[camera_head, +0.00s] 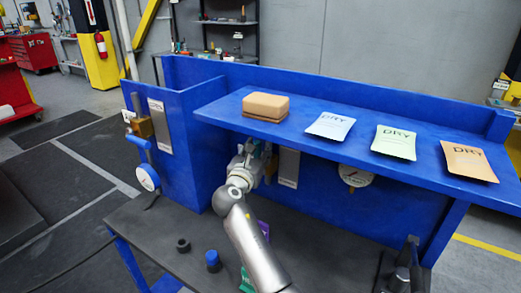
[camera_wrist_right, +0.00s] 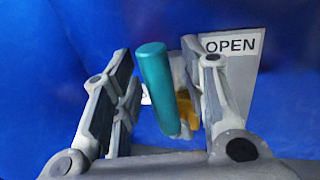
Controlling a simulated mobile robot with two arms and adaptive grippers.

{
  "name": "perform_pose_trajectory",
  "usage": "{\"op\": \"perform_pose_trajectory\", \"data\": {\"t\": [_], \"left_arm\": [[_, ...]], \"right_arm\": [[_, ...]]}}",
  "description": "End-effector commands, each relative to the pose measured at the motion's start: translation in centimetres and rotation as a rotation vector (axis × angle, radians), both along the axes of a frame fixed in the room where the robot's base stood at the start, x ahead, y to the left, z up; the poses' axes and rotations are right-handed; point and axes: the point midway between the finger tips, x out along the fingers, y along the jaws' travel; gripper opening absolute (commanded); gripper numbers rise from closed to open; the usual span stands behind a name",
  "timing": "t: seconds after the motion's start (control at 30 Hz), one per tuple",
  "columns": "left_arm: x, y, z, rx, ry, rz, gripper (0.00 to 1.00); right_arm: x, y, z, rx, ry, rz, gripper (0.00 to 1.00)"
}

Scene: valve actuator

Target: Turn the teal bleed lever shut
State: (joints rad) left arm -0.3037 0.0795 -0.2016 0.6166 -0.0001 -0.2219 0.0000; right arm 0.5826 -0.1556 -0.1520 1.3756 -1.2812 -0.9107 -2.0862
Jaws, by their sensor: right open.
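The teal bleed lever (camera_wrist_right: 156,88) shows in the right wrist view as an upright, slightly tilted rod. It stands between the two open fingers of my right gripper (camera_wrist_right: 160,72), with a visible gap to the left finger and a smaller one to the right. I cannot tell whether it touches the right finger. A yellow brass part (camera_wrist_right: 187,110) is just behind the lever, beside a plate marked OPEN (camera_wrist_right: 232,46). In the head view my right gripper (camera_head: 254,157) is under the blue shelf's front edge, and the lever is hidden there. My left gripper is not in view.
The blue shelf (camera_head: 330,129) overhangs the work area and carries a tan block (camera_head: 266,105) and several DRY packets. Small dark and blue parts (camera_head: 213,259) stand on the grey bench.

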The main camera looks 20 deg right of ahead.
Motion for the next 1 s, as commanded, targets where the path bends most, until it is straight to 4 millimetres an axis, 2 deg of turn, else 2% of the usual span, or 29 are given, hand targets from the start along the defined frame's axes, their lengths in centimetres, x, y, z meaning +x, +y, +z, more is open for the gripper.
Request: {"op": "perform_pose_trajectory", "data": {"t": [0.17,0.5,1.0], "left_arm": [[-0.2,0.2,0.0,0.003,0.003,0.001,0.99],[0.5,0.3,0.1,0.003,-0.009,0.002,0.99],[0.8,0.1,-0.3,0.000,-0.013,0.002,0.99]], "right_arm": [[0.0,0.0,0.0,0.000,0.000,0.000,0.40],[0.0,0.0,0.0,0.001,-0.001,0.000,0.00],[-0.4,-0.3,-0.1,0.032,-0.041,0.000,0.00]]}}
